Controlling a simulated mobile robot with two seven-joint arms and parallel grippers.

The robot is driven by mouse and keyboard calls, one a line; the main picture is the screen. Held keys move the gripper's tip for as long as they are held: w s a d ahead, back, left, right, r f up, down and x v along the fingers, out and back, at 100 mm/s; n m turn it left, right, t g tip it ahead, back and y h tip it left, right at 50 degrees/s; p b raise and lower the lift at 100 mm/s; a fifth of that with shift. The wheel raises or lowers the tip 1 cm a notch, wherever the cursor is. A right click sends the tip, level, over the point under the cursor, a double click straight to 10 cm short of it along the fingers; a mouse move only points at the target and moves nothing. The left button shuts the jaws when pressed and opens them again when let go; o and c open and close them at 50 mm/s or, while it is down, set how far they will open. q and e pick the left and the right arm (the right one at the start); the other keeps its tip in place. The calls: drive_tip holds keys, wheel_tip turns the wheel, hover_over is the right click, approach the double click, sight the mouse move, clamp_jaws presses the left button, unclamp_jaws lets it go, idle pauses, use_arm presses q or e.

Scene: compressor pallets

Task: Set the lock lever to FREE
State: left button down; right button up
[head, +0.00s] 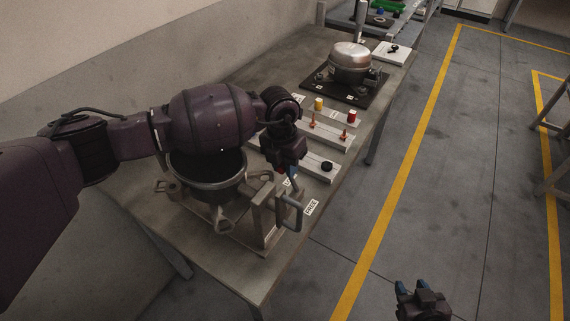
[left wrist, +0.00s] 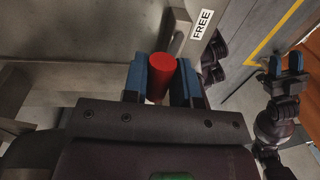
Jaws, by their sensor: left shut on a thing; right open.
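My left gripper (head: 287,172) reaches over the near fixture and is shut on a red cylindrical grip, which I take to be the lock lever's. In the left wrist view the red grip (left wrist: 159,80) stands between the blue fingers (left wrist: 168,78). The rest of the lever is mostly hidden by the gripper. A FREE label (head: 311,207) lies at the bench edge, right of the grip; it also shows in the left wrist view (left wrist: 202,24). Another label (head: 290,182) is partly covered beneath the gripper. My right gripper (head: 412,288) is open and empty over the floor.
A dark round pot (head: 207,190) sits in the clamp fixture under my left arm. A grey bent handle (head: 293,212) stands at the fixture's right. Behind are blocks with small parts (head: 318,133) and a compressor (head: 351,62) on a dark plate.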

use_arm(q)
drive_tip(key=shift+s+d+r+t+y, duration=0.15)
drive_tip(key=shift+s+d+t+y, duration=0.2)
drive_tip(key=shift+y, duration=0.3)
drive_tip(key=shift+s+d+r+t+y, duration=0.1)
drive_tip(key=shift+s+d+t+y, duration=0.05)
drive_tip(key=shift+d+t+y, duration=0.4)
drive_tip(key=shift+s+d+f+b, duration=0.15)
drive_tip(key=shift+s+d+b, duration=0.25)
drive_tip(key=shift+s+d, duration=0.4)
drive_tip(key=d, duration=0.1)
drive_tip(key=s+d+y+b, duration=0.1)
drive_tip(key=d, duration=0.1)
drive_tip(key=shift+s+f+t+y, duration=0.15)
drive_tip(key=shift+f+t+y, duration=0.15)
drive_tip(key=shift+f, duration=0.05)
